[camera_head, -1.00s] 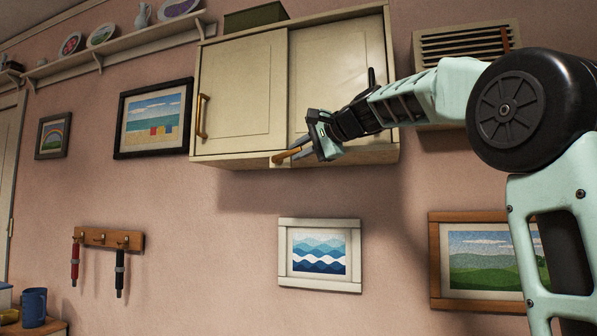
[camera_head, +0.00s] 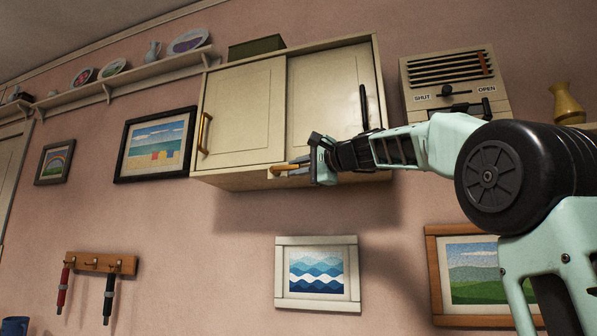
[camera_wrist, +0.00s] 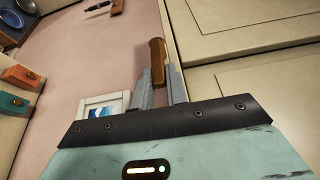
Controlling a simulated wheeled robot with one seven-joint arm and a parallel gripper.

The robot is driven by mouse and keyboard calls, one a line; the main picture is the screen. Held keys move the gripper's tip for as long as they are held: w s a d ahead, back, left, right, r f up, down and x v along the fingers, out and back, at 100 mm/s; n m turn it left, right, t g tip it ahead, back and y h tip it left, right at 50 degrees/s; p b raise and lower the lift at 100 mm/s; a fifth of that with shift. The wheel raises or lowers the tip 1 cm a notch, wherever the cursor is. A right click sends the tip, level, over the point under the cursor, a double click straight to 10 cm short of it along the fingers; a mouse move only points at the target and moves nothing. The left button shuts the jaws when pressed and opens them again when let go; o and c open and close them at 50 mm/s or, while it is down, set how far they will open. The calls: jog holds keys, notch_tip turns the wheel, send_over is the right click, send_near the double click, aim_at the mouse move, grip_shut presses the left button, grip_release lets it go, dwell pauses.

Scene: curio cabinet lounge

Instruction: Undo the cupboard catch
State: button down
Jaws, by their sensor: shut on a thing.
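The cream wall cupboard (camera_head: 243,110) hangs on the pink wall, with its two doors looking shut. The catch, a brown wooden-looking bar (camera_head: 281,167), sits at the cupboard's bottom edge near where the doors meet. In the head view it lies nearly level. My gripper (camera_head: 305,164) reaches it from the right and is shut on it. In the wrist view, the bar (camera_wrist: 157,52) sticks out beyond the grey fingers (camera_wrist: 160,86), beside the cupboard front. The part of the bar between the fingers is partly hidden.
A brass handle (camera_head: 203,134) is on the left door. A vent panel (camera_head: 455,82) marked SHUT and OPEN is right of the cupboard. A framed wave picture (camera_head: 317,275) hangs below. A shelf (camera_head: 120,83) is upper left; a hook rail (camera_head: 101,263) is lower left.

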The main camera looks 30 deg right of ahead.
jog(key=c, duration=1.4)
grip_release()
jog(key=shift+s, duration=0.1)
jog(key=b+v, duration=0.2)
jog(key=v, duration=1.5)
jog(key=shift+b, duration=0.3)
jog(key=shift+s, duration=0.1)
